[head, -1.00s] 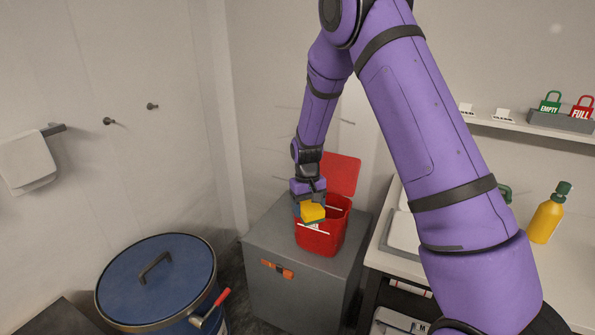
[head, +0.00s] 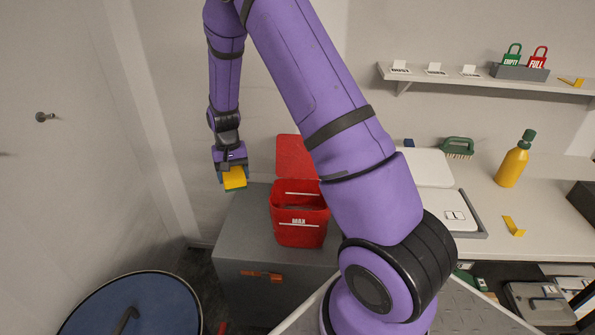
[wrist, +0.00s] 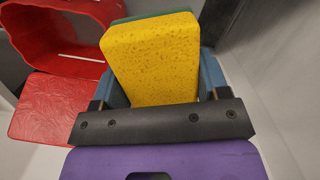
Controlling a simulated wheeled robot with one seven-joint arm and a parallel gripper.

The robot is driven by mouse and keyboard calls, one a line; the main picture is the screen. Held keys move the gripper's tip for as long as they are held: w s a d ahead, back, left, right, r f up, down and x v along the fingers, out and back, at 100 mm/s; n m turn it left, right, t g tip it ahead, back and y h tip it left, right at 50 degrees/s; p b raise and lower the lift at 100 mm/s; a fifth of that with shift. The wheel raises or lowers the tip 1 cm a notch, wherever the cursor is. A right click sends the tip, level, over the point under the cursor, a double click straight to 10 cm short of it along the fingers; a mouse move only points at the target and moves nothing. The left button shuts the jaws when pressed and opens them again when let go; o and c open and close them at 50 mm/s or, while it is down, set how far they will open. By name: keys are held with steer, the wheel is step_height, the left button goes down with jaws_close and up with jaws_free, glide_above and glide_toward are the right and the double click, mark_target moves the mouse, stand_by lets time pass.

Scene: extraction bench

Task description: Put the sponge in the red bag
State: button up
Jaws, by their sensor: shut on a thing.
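The sponge (head: 235,180) is yellow with a green layer on its far side. My gripper (head: 230,168) is shut on it and holds it in the air, to the left of the red bag in the head view. The sponge also shows large in the wrist view (wrist: 152,58), between the blue fingers. The red bag (head: 299,231) is a box-like container marked MAX, with its lid (head: 296,157) raised at the back and its top open. In the wrist view the red bag (wrist: 58,14) is at the upper left, apart from the sponge.
The red bag stands on a grey cabinet (head: 237,229) with an orange handle. A blue lidded drum (head: 150,300) is at the lower left. To the right, a counter (head: 485,215) holds a yellow bottle (head: 513,163) and a green brush (head: 457,146). A wall shelf (head: 440,78) is above.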

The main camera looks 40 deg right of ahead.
steer(key=s+d+f+m+t, duration=0.1)
steer(key=s+d+m, duration=0.3)
steer(key=d+m, duration=0.6)
steer(key=s+d+f+m+t, duration=0.1)
steer(key=s+d+f+m, duration=0.3)
steer(key=d+m, duration=0.6)
steer(key=shift+d+m+y, duration=0.15)
steer(key=shift+m+y, duration=0.15)
steer(key=shift+m, duration=1)
steer(key=shift+s+f, duration=0.1)
steer(key=shift+f, duration=7.6)
